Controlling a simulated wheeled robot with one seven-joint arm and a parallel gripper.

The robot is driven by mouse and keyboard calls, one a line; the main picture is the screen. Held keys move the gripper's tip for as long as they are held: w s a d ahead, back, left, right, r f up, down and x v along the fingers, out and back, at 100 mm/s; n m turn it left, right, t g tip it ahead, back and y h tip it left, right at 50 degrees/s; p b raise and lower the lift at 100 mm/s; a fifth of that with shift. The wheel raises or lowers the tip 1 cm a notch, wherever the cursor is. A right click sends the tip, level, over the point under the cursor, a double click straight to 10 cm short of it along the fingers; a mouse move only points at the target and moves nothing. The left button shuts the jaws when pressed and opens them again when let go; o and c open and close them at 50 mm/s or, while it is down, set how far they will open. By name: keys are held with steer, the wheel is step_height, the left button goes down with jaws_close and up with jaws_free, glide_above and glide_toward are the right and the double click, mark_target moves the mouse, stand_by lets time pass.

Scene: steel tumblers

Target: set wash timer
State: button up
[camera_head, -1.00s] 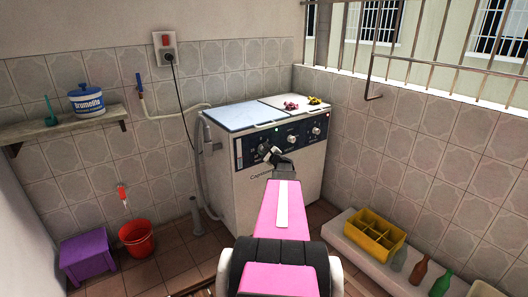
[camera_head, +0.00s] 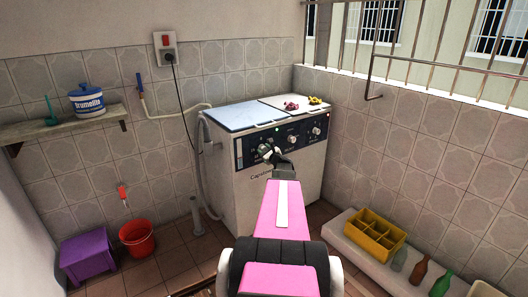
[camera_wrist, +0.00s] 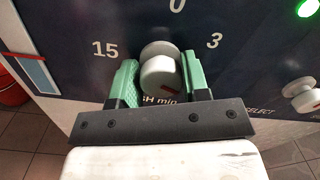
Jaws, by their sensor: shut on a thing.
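The washing machine (camera_head: 262,190) stands against the wall, its dark control panel facing me. In the wrist view the wash timer knob (camera_wrist: 158,72) is a pale round knob with a small red mark on its lower face. The numbers 15, 0 and 3 are around it, and part of "WASH min" shows below. My gripper (camera_wrist: 158,80) has its green fingers on both sides of this knob, shut on it. In the head view my gripper (camera_head: 272,157) is at the left part of the panel and hides the knob.
A second knob (camera_wrist: 299,88) and a lit green light (camera_wrist: 307,8) are to the right on the panel. A purple stool (camera_head: 86,255) and a red bucket (camera_head: 137,238) stand at left. A yellow crate (camera_head: 372,234) and several bottles are on a ledge at right.

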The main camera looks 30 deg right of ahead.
steer(key=shift+w+d+r, duration=0.1)
steer(key=shift+d, duration=0.1)
steer(key=o, duration=0.9)
steer(key=shift+c, duration=0.2)
steer(key=s, duration=1.1)
steer(key=shift+d+f, duration=0.25)
steer(key=shift+f, duration=0.1)
